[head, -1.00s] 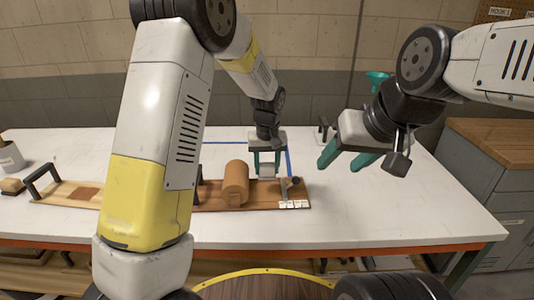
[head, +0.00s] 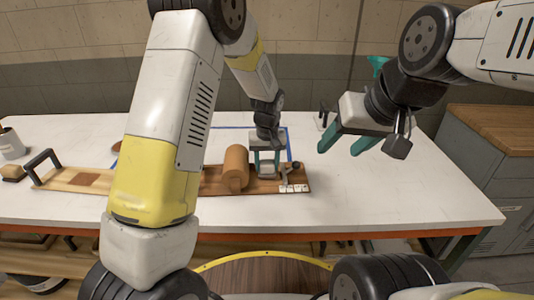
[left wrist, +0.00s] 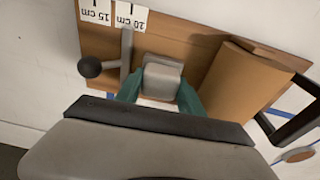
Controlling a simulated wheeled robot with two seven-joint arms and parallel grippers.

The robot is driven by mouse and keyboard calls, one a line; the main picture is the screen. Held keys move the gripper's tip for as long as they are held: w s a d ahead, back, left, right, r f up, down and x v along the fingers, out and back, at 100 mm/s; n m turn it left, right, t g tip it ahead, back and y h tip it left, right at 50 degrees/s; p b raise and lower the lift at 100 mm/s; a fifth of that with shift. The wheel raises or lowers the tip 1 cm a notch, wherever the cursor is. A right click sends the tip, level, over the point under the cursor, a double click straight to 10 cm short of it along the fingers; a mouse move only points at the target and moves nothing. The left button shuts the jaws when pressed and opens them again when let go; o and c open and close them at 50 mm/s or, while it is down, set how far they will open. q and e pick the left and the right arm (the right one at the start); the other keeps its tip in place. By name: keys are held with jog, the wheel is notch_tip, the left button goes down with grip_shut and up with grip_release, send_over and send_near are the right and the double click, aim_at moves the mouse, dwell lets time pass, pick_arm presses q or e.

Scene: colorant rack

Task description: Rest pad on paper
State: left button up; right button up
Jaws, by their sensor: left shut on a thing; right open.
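A grey pad (left wrist: 162,78) is held between the teal fingers of my left gripper (left wrist: 160,95), which is shut on it. In the head view my left gripper (head: 264,162) is low over the right end of a brown wooden board (head: 212,188), beside a roll of brown paper (head: 235,167). The roll also shows in the left wrist view (left wrist: 240,85), right of the pad. Whether the pad touches the surface below cannot be told. My right gripper (head: 340,142) is open and empty, above the table at the right.
A lever with a dark knob (left wrist: 90,67) stands close beside the pad, near white length labels (left wrist: 112,12). A wooden board with a black handle (head: 42,160) lies at the left, near a white cup (head: 10,144). The table's right side (head: 400,195) is clear.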

pick_arm(q)
jog(key=shift+f, duration=0.4)
dwell(0.3)
jog(key=o, duration=1.3)
jog(key=shift+c, duration=0.2)
jog(key=shift+s+r, duration=0.2)
jog(key=shift+r, duration=1.05)
jog(key=shift+s+r, duration=0.2)
jog(key=shift+r, duration=1.1)
jog(key=shift+s+r, duration=0.2)
jog(key=shift+r, duration=1.05)
